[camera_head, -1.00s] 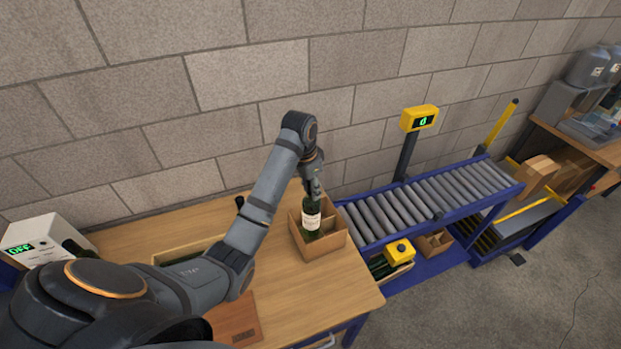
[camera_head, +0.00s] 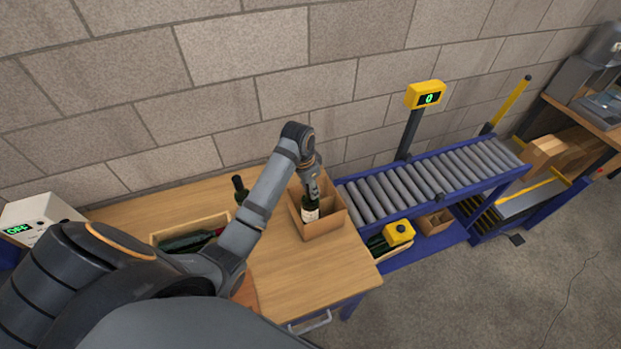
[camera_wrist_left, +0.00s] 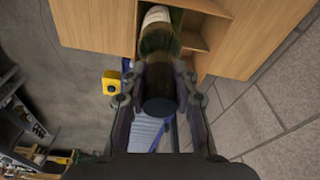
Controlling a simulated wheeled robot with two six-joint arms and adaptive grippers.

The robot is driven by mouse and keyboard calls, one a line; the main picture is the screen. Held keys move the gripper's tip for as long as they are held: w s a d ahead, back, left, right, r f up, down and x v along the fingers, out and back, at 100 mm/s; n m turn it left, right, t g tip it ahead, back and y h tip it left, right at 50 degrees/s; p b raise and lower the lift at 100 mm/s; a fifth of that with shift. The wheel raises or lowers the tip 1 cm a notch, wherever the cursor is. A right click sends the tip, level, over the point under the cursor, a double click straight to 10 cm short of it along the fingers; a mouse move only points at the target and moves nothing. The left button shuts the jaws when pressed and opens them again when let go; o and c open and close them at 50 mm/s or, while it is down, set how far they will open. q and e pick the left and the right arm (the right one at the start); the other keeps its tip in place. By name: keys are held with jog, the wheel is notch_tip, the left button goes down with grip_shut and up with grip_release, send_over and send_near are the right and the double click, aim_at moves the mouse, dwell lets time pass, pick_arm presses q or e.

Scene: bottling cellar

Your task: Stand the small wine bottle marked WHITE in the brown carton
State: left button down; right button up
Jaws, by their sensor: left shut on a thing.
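The brown carton (camera_head: 325,226) stands open on the wooden table near its right end, with dividers inside. My left gripper (camera_head: 309,186) points down over it, shut on the neck of a dark green wine bottle (camera_head: 309,212) with a pale label. The bottle is nearly upright, its lower part inside a compartment on the near left side and hidden by the carton wall. I cannot read the label or tell if the base touches the floor. The left wrist view shows the bottle (camera_wrist_left: 159,42) between the fingers, beside the dividers. My right gripper is not in view.
Another dark bottle (camera_head: 239,187) stands behind my left arm. A wooden box (camera_head: 160,239) holding dark bottles lies partly behind that arm. A roller conveyor (camera_head: 400,203) adjoins the table at right, with a yellow display (camera_head: 426,95) on a post. The table's front right is clear.

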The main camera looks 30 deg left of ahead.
pick_arm(q)
jog(key=shift+w+f+b, duration=0.2)
jog(key=shift+f+b, duration=0.1)
jog(key=shift+f, duration=0.6)
jog(key=shift+s+f, duration=0.25)
jog(key=shift+f, duration=0.55)
jog(key=shift+w+f+b, duration=0.15)
jog(key=shift+f+b, duration=0.2)
jog(key=shift+f, duration=0.2)
grip_release()
